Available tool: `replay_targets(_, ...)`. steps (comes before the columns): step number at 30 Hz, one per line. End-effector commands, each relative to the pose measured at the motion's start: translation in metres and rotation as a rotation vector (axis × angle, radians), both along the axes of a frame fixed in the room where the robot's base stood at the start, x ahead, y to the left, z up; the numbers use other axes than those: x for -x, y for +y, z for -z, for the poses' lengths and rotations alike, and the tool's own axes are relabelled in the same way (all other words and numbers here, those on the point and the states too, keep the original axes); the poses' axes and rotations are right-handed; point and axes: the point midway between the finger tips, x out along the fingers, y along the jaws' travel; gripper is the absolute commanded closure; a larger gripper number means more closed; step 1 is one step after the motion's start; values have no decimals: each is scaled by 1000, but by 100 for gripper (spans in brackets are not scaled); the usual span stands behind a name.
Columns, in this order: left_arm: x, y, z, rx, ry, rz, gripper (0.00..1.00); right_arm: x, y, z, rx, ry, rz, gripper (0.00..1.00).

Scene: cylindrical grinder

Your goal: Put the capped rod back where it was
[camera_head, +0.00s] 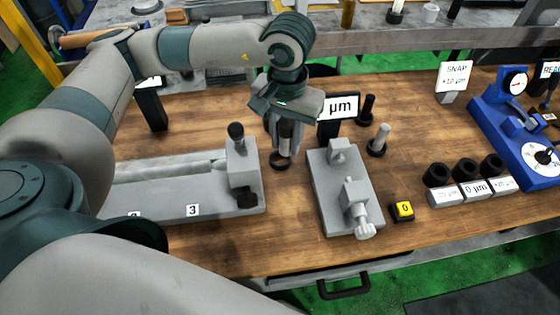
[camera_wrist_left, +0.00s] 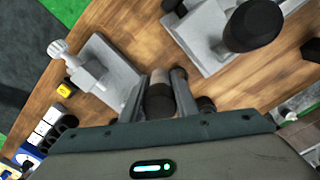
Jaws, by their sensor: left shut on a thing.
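My left gripper (camera_head: 286,145) points down over the wooden table, left of a small grey fixture. Its fingers are shut on the capped rod (camera_head: 286,131), which stands roughly upright with a dark upper part. In the left wrist view, the rod (camera_wrist_left: 160,98) sits between the two fingers of the left gripper (camera_wrist_left: 160,90), dark band towards the camera. A black round base (camera_head: 280,160) is directly below the fingers in the head view. I cannot tell whether the rod's lower end is in it or just above it. My right gripper is not in view.
A grey fixture (camera_head: 327,190) with a knob stands right of the gripper. A long grey bed with an upright block (camera_head: 243,165) lies left. Behind are a sign (camera_head: 338,108), a grey rod on a black base (camera_head: 380,137) and a black post (camera_head: 366,108). A blue gauge stand (camera_head: 510,125) is far right.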

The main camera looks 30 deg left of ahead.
Motion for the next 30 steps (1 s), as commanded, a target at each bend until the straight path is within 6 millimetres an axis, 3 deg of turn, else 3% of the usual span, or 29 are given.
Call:
replay_targets(8,-10,4,4,4,-3,-316,100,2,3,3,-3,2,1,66)
replay_targets(30,-46,28,26,10,1,-1721,100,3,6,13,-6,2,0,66)
